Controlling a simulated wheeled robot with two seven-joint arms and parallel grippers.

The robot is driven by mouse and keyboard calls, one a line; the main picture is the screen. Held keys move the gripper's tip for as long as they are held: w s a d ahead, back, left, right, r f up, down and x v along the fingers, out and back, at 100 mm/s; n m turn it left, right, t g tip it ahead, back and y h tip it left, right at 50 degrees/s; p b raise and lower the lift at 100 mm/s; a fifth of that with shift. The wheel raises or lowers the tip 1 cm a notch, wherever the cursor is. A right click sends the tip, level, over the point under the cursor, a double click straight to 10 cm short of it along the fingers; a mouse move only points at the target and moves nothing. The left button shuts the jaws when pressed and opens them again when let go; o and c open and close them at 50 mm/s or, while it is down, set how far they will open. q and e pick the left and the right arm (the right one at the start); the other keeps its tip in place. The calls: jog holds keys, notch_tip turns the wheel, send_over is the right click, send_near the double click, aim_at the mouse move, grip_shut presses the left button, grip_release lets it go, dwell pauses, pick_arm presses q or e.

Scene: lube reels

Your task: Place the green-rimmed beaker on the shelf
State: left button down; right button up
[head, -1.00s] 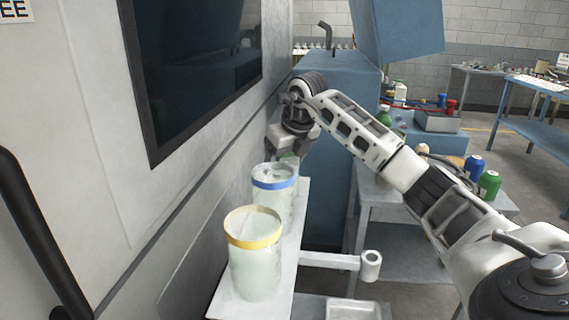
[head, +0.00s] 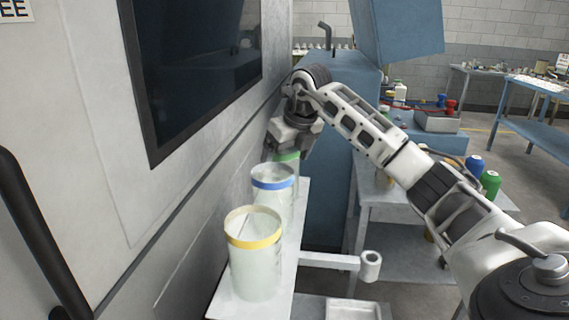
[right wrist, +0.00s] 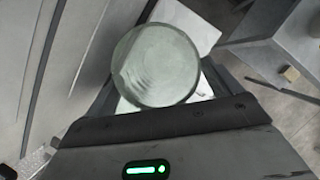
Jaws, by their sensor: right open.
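The green-rimmed beaker (head: 287,157) stands at the far end of the pale shelf (head: 222,304), behind the blue-rimmed beaker, which hides most of it. My right gripper (head: 292,138) is just above and around its top, close to the wall. In the right wrist view a round pale beaker (right wrist: 156,66) shows end-on just beyond the gripper body, with the shelf (right wrist: 186,20) under it. The right jaws are open; whether they touch the beaker I cannot tell. My left gripper is out of view.
The blue-rimmed beaker (head: 273,194) and the yellow-rimmed beaker (head: 254,262) stand nearer on the shelf. The machine wall (head: 165,235) runs along its left. A bracket with a ring (head: 371,266) juts out right. A grey bench (head: 400,208) with bottles stands beyond.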

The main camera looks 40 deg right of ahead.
jog(key=v, duration=0.9)
jog(key=shift+s+r, duration=0.15)
jog(key=shift+r, duration=0.2)
jog(key=shift+a, duration=0.1)
